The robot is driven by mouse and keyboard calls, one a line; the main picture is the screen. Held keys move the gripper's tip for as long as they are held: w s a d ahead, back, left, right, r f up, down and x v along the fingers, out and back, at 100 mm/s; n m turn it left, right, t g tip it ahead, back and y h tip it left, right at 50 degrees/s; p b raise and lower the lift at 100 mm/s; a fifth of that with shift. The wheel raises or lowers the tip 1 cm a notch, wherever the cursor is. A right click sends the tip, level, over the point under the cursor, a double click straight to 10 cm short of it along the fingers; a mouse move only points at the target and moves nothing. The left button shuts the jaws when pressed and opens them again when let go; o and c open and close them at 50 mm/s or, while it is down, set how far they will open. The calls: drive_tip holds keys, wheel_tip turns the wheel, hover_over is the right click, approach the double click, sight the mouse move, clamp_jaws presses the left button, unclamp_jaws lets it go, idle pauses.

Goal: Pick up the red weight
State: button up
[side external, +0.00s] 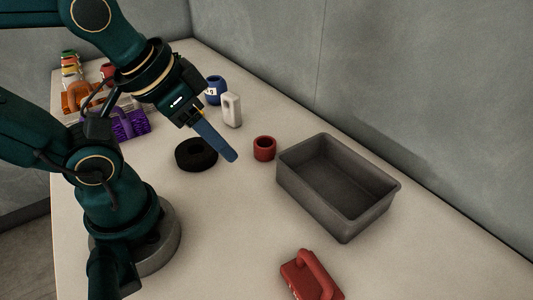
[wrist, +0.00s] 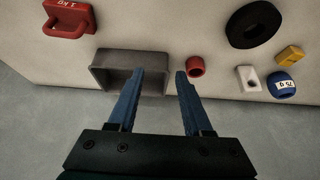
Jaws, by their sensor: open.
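A red block with a handle (side external: 312,277) lies at the near edge of the side view. It also shows at the upper left of the wrist view (wrist: 66,24), with upside-down white lettering that looks like "1 KG". A small red ring or cup (side external: 264,149) stands left of the grey bin; the wrist view shows it (wrist: 196,67) just right of the right fingertip. My gripper (wrist: 160,74) is open and empty, its blue fingers apart. In the side view my gripper (side external: 233,156) is above the table between the black ring and red cup, apart from the red block.
A grey open bin (side external: 337,223) looks empty. A black ring (side external: 196,155), white block with a hole (side external: 231,111), blue labelled jar (side external: 215,91) and yellow block (wrist: 290,54) lie nearby. A purple brush (side external: 128,124) is at left. A wall borders the table.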

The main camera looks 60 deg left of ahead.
drive_tip(key=o, duration=0.8)
